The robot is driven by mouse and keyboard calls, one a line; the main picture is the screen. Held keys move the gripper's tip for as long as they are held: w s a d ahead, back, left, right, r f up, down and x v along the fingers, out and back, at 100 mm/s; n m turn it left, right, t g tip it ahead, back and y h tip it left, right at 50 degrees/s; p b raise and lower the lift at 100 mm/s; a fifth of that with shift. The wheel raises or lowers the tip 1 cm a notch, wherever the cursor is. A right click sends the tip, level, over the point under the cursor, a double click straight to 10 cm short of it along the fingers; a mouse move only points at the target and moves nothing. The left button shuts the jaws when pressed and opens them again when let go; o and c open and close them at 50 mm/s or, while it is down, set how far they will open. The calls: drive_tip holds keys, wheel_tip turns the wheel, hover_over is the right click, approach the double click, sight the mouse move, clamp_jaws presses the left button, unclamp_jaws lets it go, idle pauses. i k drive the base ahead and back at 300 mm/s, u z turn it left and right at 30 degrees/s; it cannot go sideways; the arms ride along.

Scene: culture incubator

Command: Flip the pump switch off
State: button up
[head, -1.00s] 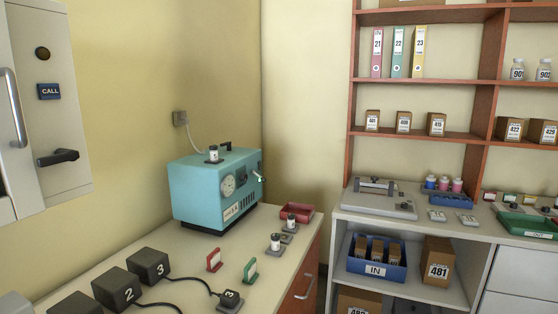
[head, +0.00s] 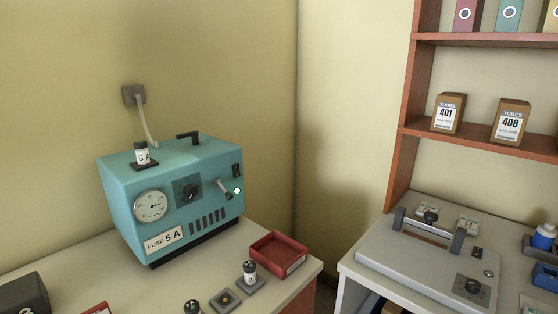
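A teal box unit (head: 175,195) with a round gauge (head: 150,205) and a "FUSE 5 A" label (head: 164,240) stands on the left counter. A pale green lamp (head: 237,191) glows beside the lever. No part is labelled as a pump switch, and I cannot tell the black part's position. My gripper is not in view.
A fuse-like cylinder marked 5 (head: 141,154) stands on the unit. A cord runs to a wall socket (head: 133,95). A red tray (head: 278,254) and small cylinders on bases (head: 250,275) sit in front. A grey device (head: 430,262) is on the right counter.

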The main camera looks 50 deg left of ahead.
sight(236, 173)
drive_tip(key=i, duration=0.6)
drive_tip(key=u, duration=2.25)
drive_tip(key=k, duration=0.5)
drive_tip(key=u, duration=0.75)
drive_tip(key=i, duration=0.8)
drive_tip(key=z, duration=0.9)
